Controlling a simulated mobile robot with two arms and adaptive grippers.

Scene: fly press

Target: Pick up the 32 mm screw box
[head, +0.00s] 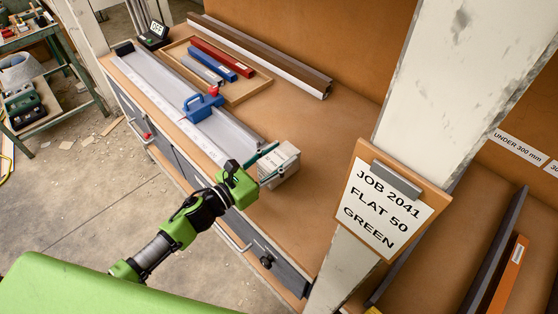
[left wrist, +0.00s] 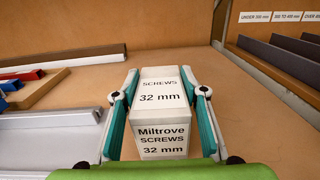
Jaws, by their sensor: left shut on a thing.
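The 32 mm screw box (head: 279,164) is a white carton near the right end of the bench's measuring rail in the head view. In the left wrist view the box (left wrist: 160,100) reads "Miltrove SCREWS 32 mm" and sits upright between the fingers. My left gripper (left wrist: 160,112) is shut on the box, one teal finger along each side. The left gripper (head: 262,162) also shows in the head view, reaching over the bench's front edge. Whether the box touches the bench top is hard to tell. My right gripper is not in view.
A long grey rail with a blue stop block (head: 201,106) lies left of the box. A wooden tray (head: 245,97) holds red, blue and grey bars. A post with a clipboard (head: 390,205) stands at right.

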